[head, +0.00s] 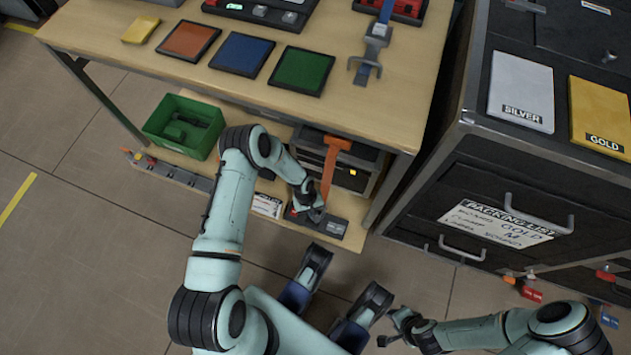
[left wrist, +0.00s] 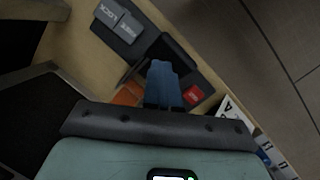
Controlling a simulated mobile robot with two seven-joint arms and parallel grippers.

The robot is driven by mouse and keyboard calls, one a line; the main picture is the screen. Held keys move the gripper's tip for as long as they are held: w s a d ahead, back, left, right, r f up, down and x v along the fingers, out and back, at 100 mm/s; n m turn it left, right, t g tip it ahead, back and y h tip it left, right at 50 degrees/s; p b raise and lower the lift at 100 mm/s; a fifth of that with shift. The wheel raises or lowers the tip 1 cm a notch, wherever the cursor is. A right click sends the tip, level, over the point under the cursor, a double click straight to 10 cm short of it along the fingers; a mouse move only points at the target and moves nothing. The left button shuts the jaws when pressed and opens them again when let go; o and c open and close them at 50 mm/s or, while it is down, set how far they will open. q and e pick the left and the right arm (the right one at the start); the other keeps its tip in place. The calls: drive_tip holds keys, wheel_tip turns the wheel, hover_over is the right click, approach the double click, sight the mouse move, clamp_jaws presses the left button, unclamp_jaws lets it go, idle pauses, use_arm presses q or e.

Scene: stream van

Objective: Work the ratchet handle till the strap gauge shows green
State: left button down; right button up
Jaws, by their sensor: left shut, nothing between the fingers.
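A long orange T-shaped piece (head: 331,165) stands in front of a dark box on the lower shelf; I cannot tell if it is the ratchet handle or a strap. Its lower end meets a dark base (head: 331,226) with a grey plate. In the left wrist view that base (left wrist: 150,45) shows a grey lettered plate (left wrist: 118,20) and a red patch (left wrist: 194,95). My left gripper (head: 316,213) is shut and empty, at the orange piece's lower end; its blue fingers (left wrist: 164,84) are over the base. My right gripper (head: 388,328) looks open, low over the floor. No green gauge reading is visible.
The tabletop (head: 130,22) overhangs the shelf, with coloured pads and a metal buckle on a blue strap (head: 372,55). A green bin (head: 160,122) stands on the shelf's left. A dark drawer cabinet (head: 470,170) stands at right.

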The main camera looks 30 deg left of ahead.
sight(309, 223)
use_arm(q)
drive_tip(key=shift+s+d+f, duration=0.2)
drive_tip(key=shift+s+f, duration=0.45)
drive_tip(key=shift+s, duration=0.2)
drive_tip(key=shift+s+d+f, duration=0.2)
drive_tip(key=shift+s+f, duration=0.45)
drive_tip(key=shift+s, duration=0.15)
idle(2.0)
idle(0.5)
drive_tip(key=w+a+r+b, duration=0.1)
drive_tip(key=w+a+r, duration=0.1)
drive_tip(key=w+r, duration=0.4)
drive_tip(key=shift+w+b, duration=0.3)
drive_tip(key=shift+w, duration=0.45)
idle(0.4)
drive_tip(key=w+r, duration=0.1)
drive_tip(key=w, duration=0.1)
drive_tip(key=w+r+b, duration=0.1)
drive_tip(key=w+r, duration=0.1)
drive_tip(key=shift+a+b, duration=0.3)
drive_tip(key=shift+a, duration=0.1)
idle(0.3)
drive_tip(key=shift+s, duration=0.1)
idle(0.5)
